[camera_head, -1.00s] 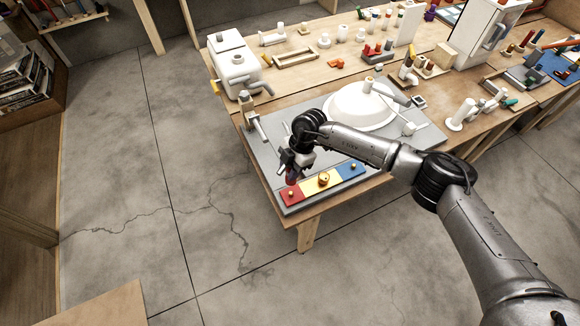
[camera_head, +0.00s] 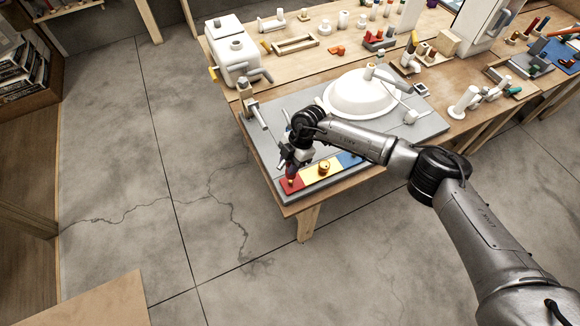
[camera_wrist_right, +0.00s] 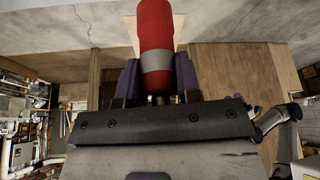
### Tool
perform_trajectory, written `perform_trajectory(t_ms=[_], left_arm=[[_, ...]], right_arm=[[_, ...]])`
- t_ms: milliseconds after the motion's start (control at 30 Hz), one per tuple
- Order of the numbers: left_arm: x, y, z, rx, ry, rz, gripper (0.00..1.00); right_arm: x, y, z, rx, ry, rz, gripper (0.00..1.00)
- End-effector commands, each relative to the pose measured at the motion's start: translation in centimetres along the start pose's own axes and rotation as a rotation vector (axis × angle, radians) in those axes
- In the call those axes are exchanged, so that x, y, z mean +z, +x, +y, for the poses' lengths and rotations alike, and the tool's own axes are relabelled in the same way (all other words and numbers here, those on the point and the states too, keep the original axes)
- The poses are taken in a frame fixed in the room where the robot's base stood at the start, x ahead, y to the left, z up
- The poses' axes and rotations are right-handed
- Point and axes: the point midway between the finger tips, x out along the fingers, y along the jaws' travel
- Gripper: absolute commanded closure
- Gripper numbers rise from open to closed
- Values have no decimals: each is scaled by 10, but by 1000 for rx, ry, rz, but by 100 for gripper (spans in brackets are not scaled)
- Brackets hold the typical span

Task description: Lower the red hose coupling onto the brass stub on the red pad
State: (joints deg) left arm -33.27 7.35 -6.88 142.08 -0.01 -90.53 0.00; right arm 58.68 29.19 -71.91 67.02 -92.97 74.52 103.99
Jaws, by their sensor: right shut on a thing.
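My right gripper (camera_head: 291,169) is shut on the red hose coupling. In the right wrist view the coupling (camera_wrist_right: 155,25) is a red cylinder with a grey band, held between dark purple fingers (camera_wrist_right: 157,85). In the head view the gripper points down over the red pad (camera_head: 292,187), the left end of a red, yellow and blue strip. The brass stub on the red pad is small and mostly hidden near the fingertips. I cannot tell whether the coupling touches it. My left gripper is not in view.
A brass fitting (camera_head: 323,167) stands on the yellow pad beside the gripper. The blue pad (camera_head: 346,158) is partly behind my forearm. A white dome (camera_head: 352,93) stands behind on the grey board (camera_head: 425,126). A grey pipe fitting (camera_head: 256,115) stands at the board's left edge.

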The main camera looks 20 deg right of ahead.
Motion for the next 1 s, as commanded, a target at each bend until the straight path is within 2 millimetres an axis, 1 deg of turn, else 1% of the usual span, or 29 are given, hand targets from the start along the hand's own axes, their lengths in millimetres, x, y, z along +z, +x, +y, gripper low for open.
perform_trajectory(t_ms=[467,1000], left_arm=[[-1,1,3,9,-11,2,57],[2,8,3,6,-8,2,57]], right_arm=[[1,2,0,0,0,0,100],[9,21,0,1,1,0,100]])
